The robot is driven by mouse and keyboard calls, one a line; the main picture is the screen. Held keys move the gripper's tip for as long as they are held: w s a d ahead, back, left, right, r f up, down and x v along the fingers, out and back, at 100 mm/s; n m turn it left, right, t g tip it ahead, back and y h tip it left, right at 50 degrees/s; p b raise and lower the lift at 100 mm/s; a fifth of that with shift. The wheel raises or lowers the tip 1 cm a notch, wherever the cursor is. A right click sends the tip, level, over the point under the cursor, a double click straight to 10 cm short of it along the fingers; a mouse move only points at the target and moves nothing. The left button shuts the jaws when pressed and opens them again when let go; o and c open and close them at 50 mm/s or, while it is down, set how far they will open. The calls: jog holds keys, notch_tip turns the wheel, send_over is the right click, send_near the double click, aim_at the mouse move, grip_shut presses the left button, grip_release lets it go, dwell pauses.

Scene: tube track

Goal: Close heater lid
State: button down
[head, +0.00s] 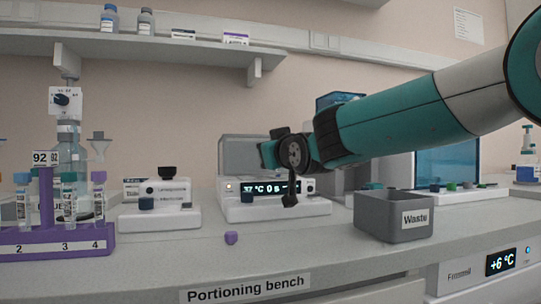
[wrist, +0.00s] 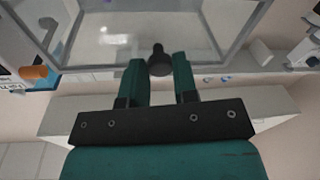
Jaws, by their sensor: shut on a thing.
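The heater (head: 275,209) stands on the bench, with a lit display reading about 37 °C. Its pale, see-through lid (head: 238,155) stands raised at the back of the heater. The lid's clear panel and grey frame (wrist: 140,35) fill the upper part of the wrist view. My gripper (head: 266,154) is beside the raised lid, above the heater. In the wrist view its two teal fingers are shut on the lid's dark knob (wrist: 158,58). My arm hides part of the lid and of the heater's right side in the head view.
A grey waste bin (head: 394,214) stands right of the heater. A small device (head: 160,207) and a purple tube rack (head: 55,243) stand to the left. The front of the bench is otherwise mostly clear.

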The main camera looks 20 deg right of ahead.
jog(key=shift+s+f+b, duration=0.15)
jog(key=shift+f+b, duration=0.45)
jog(key=shift+f, duration=0.9)
jog(key=shift+a, duration=0.1)
jog(key=c, duration=0.9)
grip_release()
jog(key=shift+r, duration=0.15)
